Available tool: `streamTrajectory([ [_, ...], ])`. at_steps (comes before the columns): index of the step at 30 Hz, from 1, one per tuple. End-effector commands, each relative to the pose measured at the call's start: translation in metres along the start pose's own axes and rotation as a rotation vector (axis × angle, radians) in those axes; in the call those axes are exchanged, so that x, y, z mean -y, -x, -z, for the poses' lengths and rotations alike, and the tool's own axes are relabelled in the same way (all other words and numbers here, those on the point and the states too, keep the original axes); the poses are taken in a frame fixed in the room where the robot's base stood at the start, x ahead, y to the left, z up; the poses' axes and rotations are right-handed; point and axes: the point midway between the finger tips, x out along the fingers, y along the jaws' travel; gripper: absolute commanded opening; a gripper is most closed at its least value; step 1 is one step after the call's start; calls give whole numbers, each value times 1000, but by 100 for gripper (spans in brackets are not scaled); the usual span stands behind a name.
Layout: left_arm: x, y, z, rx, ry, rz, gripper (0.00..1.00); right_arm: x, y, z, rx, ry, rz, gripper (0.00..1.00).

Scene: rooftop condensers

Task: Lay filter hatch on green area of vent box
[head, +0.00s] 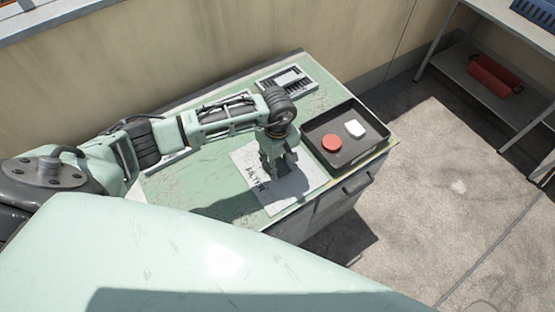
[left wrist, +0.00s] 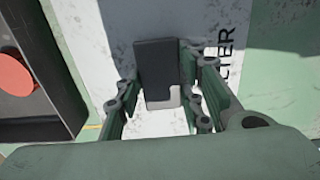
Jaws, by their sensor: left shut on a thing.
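The filter hatch (head: 305,183) is a pale flat plate with dark FILTER lettering, over the green top of the vent box (head: 215,185) near its front edge. I cannot tell whether it rests on the top or is slightly raised. My left gripper (head: 277,168) is above the plate, pointing down. In the left wrist view, its fingers (left wrist: 165,95) are shut on a dark upright handle of the hatch (left wrist: 158,65), with the pale plate (left wrist: 95,45) below. The gripper hides part of the plate. My right gripper is not in view.
A dark tray (head: 345,158) with a red round piece (head: 332,142) and a white piece (head: 355,129) stands right of the plate. A louvred vent (head: 289,80) is at the back, against the wall. A metal shelf (head: 500,75) stands far right.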

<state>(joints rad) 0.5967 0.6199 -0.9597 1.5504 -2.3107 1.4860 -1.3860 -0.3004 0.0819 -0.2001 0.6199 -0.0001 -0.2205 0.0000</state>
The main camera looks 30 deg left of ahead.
Motion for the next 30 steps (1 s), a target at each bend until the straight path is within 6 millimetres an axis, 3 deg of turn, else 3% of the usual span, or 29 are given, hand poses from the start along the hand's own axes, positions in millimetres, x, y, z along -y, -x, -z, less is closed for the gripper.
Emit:
streamTrajectory([
  [7,0,-1,0,0,0,0,54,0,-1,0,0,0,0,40],
  [20,-1,6,0,-1,0,-2,54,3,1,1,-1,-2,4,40],
  [30,-1,73,1,-4,-2,-5,54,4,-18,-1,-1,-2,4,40],
])
